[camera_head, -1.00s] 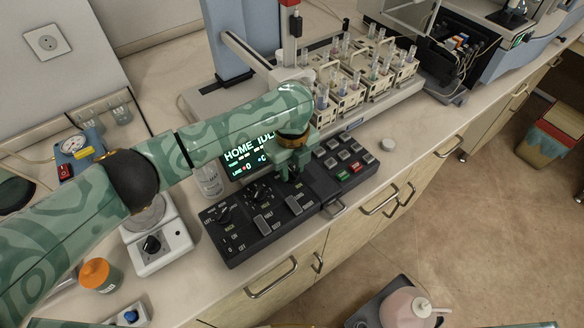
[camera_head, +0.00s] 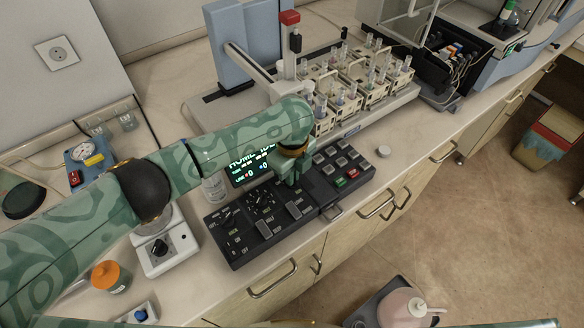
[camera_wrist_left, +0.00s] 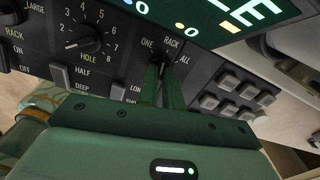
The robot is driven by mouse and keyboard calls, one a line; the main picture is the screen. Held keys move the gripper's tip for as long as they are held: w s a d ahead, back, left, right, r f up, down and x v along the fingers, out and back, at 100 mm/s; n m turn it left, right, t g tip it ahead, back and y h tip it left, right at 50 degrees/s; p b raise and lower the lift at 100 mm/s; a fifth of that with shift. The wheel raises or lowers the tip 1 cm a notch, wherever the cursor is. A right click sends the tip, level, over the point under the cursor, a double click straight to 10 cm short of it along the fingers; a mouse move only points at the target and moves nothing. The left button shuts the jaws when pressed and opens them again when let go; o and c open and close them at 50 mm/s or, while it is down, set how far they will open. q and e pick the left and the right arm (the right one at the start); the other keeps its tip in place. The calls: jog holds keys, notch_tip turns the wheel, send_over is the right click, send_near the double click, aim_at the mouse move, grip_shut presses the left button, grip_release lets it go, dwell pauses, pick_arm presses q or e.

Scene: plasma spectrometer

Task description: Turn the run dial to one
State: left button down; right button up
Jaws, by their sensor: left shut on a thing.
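The black control panel (camera_head: 238,241) lies on the bench, with several dials and switches. In the left wrist view, a small dark dial (camera_wrist_left: 165,58) sits among the labels ONE, RACK and ALL; I take it as the run dial. My left gripper (camera_head: 290,182) points down at the panel's back edge, just below the screen. In the left wrist view its narrow green fingers (camera_wrist_left: 162,84) are closed together on that dial. The fingers cover much of the dial, so I cannot tell which label it points at. My right gripper is not in view.
Another dial (camera_wrist_left: 92,40), numbered and marked HOLE, is close on the left. A lit screen (camera_head: 243,168) stands behind the panel, and grey keys (camera_head: 340,163) lie to the right. Racks of vials (camera_head: 345,98) stand behind.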

pick_arm(q)
jog(key=n+p, duration=0.1)
jog(key=p, duration=0.1)
jog(key=n+p, duration=0.2)
jog(key=shift+r+n, duration=0.25)
jog(key=shift+n, duration=0.05)
jog(key=shift+f+n+p, duration=0.15)
jog(key=shift+n+p, duration=0.85)
jog(key=shift+n, duration=0.1)
jog(key=shift+f+n+p, duration=0.1)
jog(key=shift+n+p, duration=0.4)
jog(key=shift+n, duration=0.4)
jog(key=c, duration=1.6)
grip_release()
jog(key=shift+o, duration=0.2)
